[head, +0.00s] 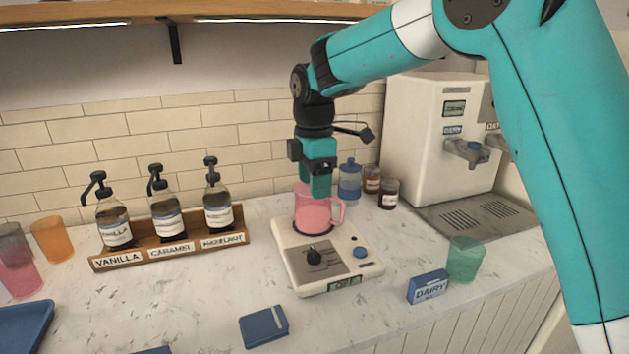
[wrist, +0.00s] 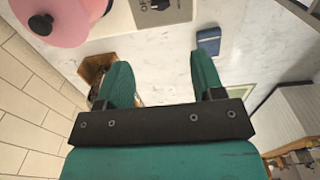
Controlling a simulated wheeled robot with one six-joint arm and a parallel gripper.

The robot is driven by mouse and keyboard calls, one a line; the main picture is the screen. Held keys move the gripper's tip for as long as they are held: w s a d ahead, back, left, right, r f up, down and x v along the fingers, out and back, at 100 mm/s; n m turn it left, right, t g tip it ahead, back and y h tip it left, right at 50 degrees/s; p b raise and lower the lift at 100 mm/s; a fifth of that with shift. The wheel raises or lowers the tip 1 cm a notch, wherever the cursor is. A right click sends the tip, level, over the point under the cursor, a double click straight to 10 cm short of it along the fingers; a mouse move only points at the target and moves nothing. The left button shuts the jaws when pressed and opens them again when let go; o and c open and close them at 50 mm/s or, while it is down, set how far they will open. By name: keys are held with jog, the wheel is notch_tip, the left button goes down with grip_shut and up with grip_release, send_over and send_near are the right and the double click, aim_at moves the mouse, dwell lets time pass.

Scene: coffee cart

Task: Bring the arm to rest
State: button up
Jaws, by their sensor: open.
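My gripper (head: 318,192) hangs pointing down at the end of the teal arm, overlapping the upper part of a pink pitcher (head: 313,214) in the head view. The pitcher stands on a white appliance base (head: 330,262) with a black knob. In the wrist view my gripper (wrist: 160,72) has its two teal fingers apart, with only background between them. A pink round thing with a dark knob-like part (wrist: 62,22), likely the pitcher, lies off to the upper left, outside the fingers. I cannot tell the exact gap between gripper and pitcher.
A wooden rack (head: 170,254) holds pump bottles at the left. A white dispenser (head: 430,130) stands at the back right, with small jars (head: 388,194) beside it. A green cup (head: 466,258), a dairy box (head: 428,287) and a blue box (head: 264,327) stand toward the front. A shelf (head: 150,14) runs overhead.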

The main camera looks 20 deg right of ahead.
dwell(0.4)
jog(key=s+a+m+y, duration=0.2)
jog(key=s+m, duration=0.3)
jog(key=s, duration=1)
jog(key=s+a+m+y, duration=0.2)
jog(key=s+m, duration=0.4)
jog(key=s, duration=0.9)
jog(key=shift+s+a+r, duration=0.3)
jog(key=shift+s, duration=0.1)
